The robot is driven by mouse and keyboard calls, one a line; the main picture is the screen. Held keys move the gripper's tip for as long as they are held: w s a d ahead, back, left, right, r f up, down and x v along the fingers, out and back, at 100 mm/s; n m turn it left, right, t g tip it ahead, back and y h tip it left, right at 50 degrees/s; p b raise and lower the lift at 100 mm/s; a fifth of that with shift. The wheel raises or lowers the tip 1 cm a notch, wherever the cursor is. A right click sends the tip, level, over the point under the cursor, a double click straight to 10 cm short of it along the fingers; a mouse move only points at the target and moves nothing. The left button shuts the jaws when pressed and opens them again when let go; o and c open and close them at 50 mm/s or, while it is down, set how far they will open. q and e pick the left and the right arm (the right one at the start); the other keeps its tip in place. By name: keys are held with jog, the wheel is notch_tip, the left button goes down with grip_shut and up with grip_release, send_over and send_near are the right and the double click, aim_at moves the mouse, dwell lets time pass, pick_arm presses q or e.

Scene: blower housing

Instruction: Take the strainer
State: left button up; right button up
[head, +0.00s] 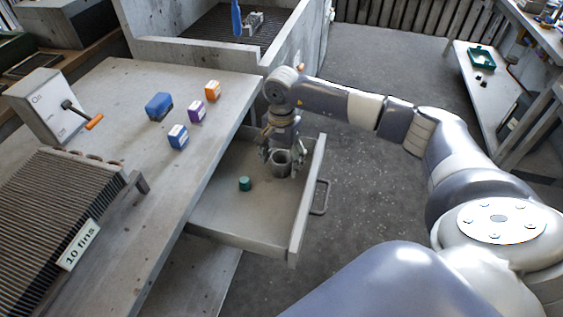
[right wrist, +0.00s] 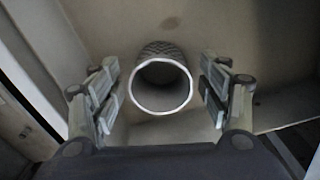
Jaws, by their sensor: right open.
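The strainer appears to be the grey mesh cup (head: 282,162) in the open drawer (head: 222,208). In the right wrist view the cup (right wrist: 161,86) shows a bright round rim and a mesh-patterned side. My right gripper (head: 280,152) is down in the drawer at the cup. In the right wrist view its fingers (right wrist: 162,92) are spread wide, one on each side of the cup, with a gap on both sides. The gripper is open and holds nothing. My left gripper is not in view.
A small green cylinder (head: 245,184) lies in the drawer left of the cup. The drawer front with its handle (head: 321,197) stands to the right. Blue, purple and orange boxes (head: 197,112) sit on the grey bench (head: 216,88). A finned block (head: 62,215) is at the left.

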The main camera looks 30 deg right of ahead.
aim_at(282, 156)
jog(key=shift+f, duration=0.15)
jog(key=c, duration=1.2)
notch_tip(282, 156, up, 10)
jog(key=shift+r+b, duration=0.1)
jog(key=shift+b, duration=0.5)
